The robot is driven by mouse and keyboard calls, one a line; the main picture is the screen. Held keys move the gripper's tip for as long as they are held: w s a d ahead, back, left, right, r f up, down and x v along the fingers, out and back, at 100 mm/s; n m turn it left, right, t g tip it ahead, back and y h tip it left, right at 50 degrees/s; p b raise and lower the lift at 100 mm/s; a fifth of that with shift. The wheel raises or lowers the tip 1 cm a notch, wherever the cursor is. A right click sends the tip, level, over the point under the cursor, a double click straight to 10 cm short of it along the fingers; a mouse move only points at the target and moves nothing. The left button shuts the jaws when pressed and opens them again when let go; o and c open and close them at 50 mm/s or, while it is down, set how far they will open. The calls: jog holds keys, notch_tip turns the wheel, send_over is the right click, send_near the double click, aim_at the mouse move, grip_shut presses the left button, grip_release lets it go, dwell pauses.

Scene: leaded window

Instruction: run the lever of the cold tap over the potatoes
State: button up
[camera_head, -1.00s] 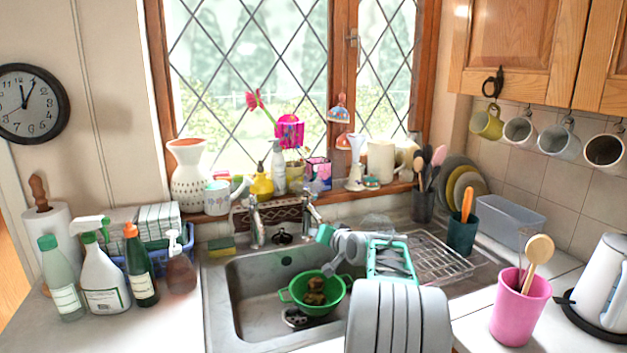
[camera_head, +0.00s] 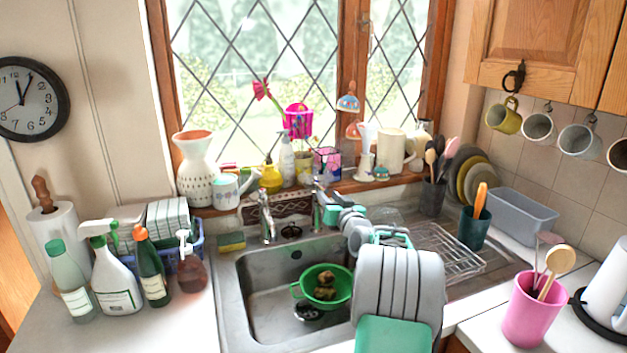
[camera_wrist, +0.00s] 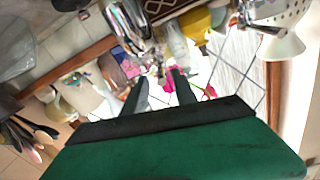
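Two chrome taps stand at the back of the sink: a left tap (camera_head: 267,218) and a right tap (camera_head: 317,212). I cannot tell from markings which is cold. The potatoes (camera_head: 325,289) lie in a green colander (camera_head: 344,291) in the sink basin, in front of the taps. My gripper (camera_head: 322,188) is up close to the top of the right tap, which it partly hides; contact cannot be told. In the wrist view my gripper (camera_wrist: 158,86) has two dark fingers apart with nothing clearly between them. A chrome tap (camera_wrist: 127,22) shows beyond them, its lever not clear.
The sill behind holds a white vase (camera_head: 196,170), a yellow bottle (camera_head: 270,178) and a pink flower pot (camera_head: 298,121). A wire drainer (camera_head: 448,250) is right of the sink. A sponge (camera_head: 231,241) lies left of the taps. The basin's left part is free.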

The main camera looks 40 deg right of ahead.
aim_at(318, 183)
jog(key=shift+w+d+r, duration=0.2)
jog(key=shift+w+d, duration=0.05)
jog(key=shift+w, duration=0.3)
jog(key=p+x, duration=0.2)
jog(key=x, duration=0.4)
jog(key=shift+a, duration=0.2)
jog(key=shift+w+d, duration=0.25)
jog(key=shift+w, duration=0.3)
jog(key=shift+c, duration=0.3)
grip_shut()
